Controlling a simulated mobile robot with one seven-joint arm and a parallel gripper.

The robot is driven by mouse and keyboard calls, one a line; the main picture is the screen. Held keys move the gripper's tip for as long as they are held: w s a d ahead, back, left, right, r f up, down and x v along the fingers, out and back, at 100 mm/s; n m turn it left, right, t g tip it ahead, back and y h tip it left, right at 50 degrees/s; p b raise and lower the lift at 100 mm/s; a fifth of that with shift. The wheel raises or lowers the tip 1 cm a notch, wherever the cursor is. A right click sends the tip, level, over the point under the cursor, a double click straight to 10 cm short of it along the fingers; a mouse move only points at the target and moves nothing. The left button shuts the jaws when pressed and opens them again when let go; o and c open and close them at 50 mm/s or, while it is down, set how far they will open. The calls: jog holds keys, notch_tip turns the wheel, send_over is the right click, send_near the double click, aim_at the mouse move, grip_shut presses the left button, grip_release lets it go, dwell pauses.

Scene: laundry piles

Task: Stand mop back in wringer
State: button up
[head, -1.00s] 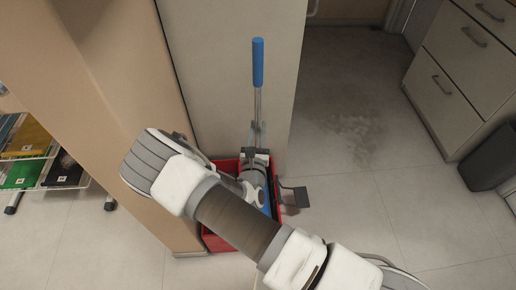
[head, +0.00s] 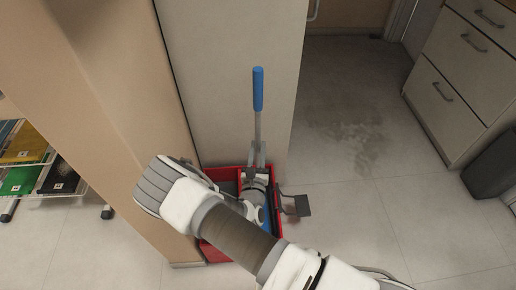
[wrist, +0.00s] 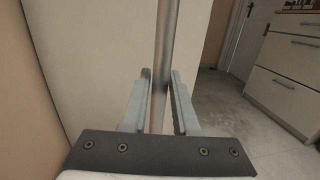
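The mop has a blue grip (head: 258,88) at the top of a grey metal pole, which stands nearly upright. My gripper (head: 258,155) has its fingers on either side of the pole, below the blue grip. In the wrist view the pole (wrist: 163,60) runs between the two fingers, and the gripper looks shut on it. The red bucket (head: 217,253) stands on the floor directly below my gripper. My arm covers much of the bucket and wringer, so the mop's lower end is hidden. Something blue shows inside the bucket beside my arm.
A dark plate (head: 295,205) sticks out at the bucket's right. A pale wall panel (head: 235,60) stands close behind the mop. A rack (head: 40,175) is at left; drawers (head: 460,75) and a dark bin (head: 492,165) are at right. The floor right of the bucket is clear.

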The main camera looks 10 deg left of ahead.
jog(key=o, duration=0.4)
jog(key=shift+r, duration=0.2)
jog(key=s+d+f+p, duration=0.1)
jog(key=s+p, duration=0.1)
jog(key=s, duration=1)
